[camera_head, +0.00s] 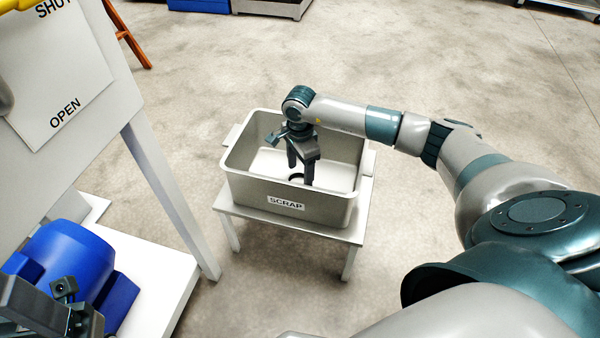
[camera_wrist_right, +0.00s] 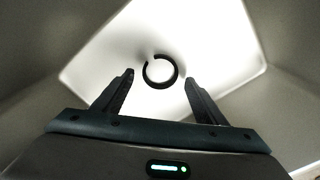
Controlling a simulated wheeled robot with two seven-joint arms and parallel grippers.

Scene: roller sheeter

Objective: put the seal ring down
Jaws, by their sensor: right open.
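The seal ring (camera_wrist_right: 160,72) is a small black ring inside the grey bin marked SCRAP (camera_head: 238,187). In the right wrist view it shows over the pale bin floor, apart from both fingers. In the head view it is a dark ring (camera_head: 296,177), partly hidden by a finger. I cannot tell for sure whether it lies flat on the floor. My right gripper (camera_head: 301,174) points down into the bin, open and empty, with the ring beyond its fingertips. My left gripper (camera_head: 62,302) is partly in view at the lower left, and its jaws are unclear.
The bin stands on a small grey table (camera_head: 345,232). At left are a white panel (camera_head: 75,90) marked SHUT and OPEN, its post (camera_head: 165,190), and a blue cylindrical part (camera_head: 75,262). Open concrete floor surrounds the table.

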